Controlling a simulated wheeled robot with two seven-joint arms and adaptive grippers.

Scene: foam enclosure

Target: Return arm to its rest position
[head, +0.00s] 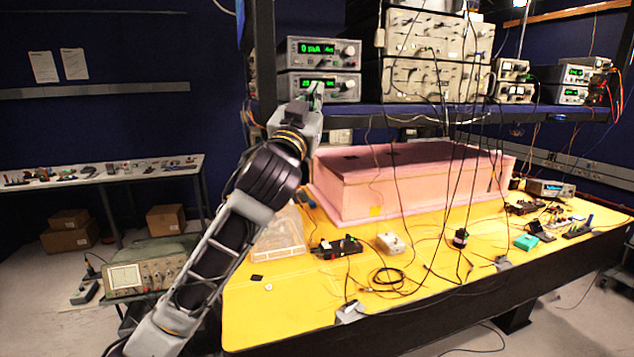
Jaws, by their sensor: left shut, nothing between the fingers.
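My left arm rises from the bottom left of the head view and reaches up and away over the left part of the yellow bench. My left gripper (316,96) is at its far end, in front of the lower of two stacked meters with green displays (335,88). Its fingers look closed with nothing held. I cannot tell whether the fingertips touch the meter's front. My right gripper does not show.
A pink foam enclosure (350,194) stands on the yellow bench (270,318), right of my arm. A clear plastic box (280,235) sits close beside the forearm. Cables hang from the instrument shelf (400,117). An oscilloscope (146,277) stands left of the arm.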

